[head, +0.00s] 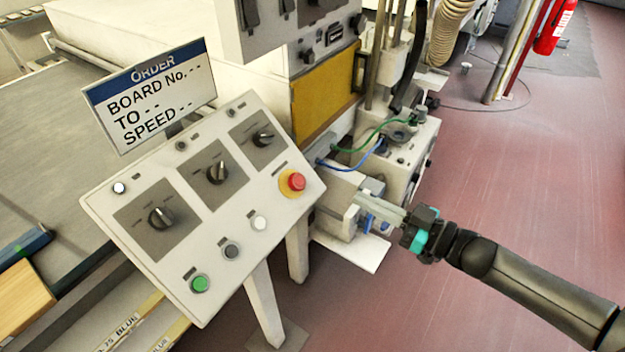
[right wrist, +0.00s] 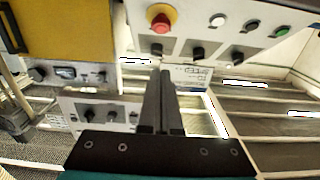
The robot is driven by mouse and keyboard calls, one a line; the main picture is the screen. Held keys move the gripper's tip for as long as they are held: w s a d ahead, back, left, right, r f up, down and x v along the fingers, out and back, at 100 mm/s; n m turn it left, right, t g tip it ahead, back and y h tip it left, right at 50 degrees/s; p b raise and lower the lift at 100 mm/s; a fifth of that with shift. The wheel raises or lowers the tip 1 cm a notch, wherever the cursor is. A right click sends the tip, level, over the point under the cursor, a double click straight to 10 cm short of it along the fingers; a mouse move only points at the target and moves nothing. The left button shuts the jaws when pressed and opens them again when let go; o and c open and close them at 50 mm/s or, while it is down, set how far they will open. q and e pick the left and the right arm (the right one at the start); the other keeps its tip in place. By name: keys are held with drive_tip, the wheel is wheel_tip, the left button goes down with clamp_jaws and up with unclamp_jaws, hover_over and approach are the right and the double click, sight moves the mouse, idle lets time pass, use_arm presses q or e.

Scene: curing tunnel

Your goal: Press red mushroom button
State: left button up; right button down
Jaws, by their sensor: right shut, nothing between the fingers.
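The red mushroom button (head: 297,181) sits on a yellow round base near the right edge of the sloped control panel (head: 150,262). In the right wrist view the red button (right wrist: 160,23) shows at the top, beyond and above the fingertips. My right gripper (head: 362,203) is shut and empty, to the right of the panel and apart from the button. Its two closed fingers show in the right wrist view (right wrist: 163,78). My left gripper is in neither view.
The panel also carries three rotary knobs, a green button (head: 200,284), a grey button (head: 231,250) and a white button (head: 260,222). An order sign (head: 150,97) stands behind it. A machine with a yellow panel (head: 322,97) stands behind. Red floor (head: 500,190) at right is mostly clear.

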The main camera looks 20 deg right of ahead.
approach(297, 177)
wheel_tip(297, 177, up, 3)
drive_tip(key=w+a, duration=0.2)
drive_tip(key=shift+w+a+f+b, duration=0.25)
drive_tip(key=shift+w+a+f, duration=0.15)
drive_tip(key=shift+w+f, duration=0.3)
drive_tip(key=shift+w+a+f+b, duration=0.2)
drive_tip(key=shift+w+a+f, duration=0.2)
drive_tip(key=shift+w+f, duration=0.25)
drive_tip(key=shift+f, duration=0.1)
